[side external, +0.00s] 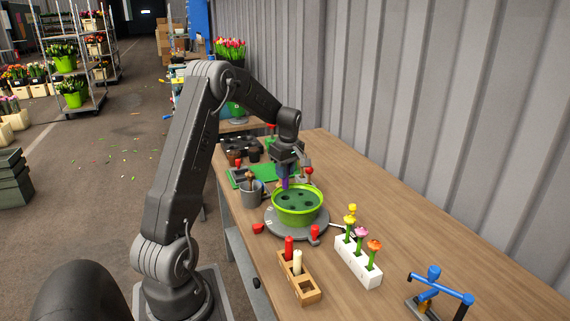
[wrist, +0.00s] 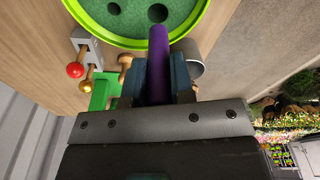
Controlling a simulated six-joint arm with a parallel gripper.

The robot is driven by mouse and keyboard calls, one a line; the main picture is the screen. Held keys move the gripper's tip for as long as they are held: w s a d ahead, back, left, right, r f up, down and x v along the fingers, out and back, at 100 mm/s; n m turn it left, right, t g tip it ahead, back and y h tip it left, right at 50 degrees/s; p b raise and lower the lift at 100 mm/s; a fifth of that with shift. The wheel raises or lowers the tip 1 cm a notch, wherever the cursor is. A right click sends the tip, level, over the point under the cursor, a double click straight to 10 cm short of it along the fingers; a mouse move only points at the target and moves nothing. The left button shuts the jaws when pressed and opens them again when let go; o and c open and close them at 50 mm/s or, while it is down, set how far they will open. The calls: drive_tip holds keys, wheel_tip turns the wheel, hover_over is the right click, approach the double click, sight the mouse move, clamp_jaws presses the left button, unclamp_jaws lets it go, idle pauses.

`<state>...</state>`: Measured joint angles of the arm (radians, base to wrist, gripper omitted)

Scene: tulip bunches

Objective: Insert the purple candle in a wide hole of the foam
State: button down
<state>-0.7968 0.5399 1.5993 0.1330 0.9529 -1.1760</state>
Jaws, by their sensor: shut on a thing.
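The purple candle (side external: 285,183) is held roughly upright at the back-left rim of the green bowl (side external: 275,209). My gripper (side external: 285,173) is shut on it. In the wrist view, the candle (wrist: 158,55) sticks out from between the fingers of my gripper (wrist: 158,84), and its end overlaps the bowl's rim. Dark green foam (side external: 298,201) with several holes fills the bowl. In the wrist view, holes of differing width show in the foam (wrist: 135,20). The candle is outside the holes; its exact height over the rim is hard to tell.
The bowl stands on a grey round turntable (side external: 285,228) with red knobs. A wooden holder (side external: 299,282) with a red and a cream candle is in front. A white block (side external: 357,262) with flowers is at the right. A grey mug (side external: 252,195) stands close left of the bowl.

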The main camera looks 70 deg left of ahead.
sight(284, 188)
drive_tip(key=shift+f, duration=1.2)
drive_tip(key=shift+f, duration=2.35)
drive_tip(key=c, duration=1)
unclamp_jaws()
drive_tip(key=shift+o, duration=0.5)
drive_tip(key=shift+s, duration=0.1)
wheel_tip(284, 188, up, 14)
drive_tip(key=w+d, duration=0.1)
drive_tip(key=shift+d, duration=0.3)
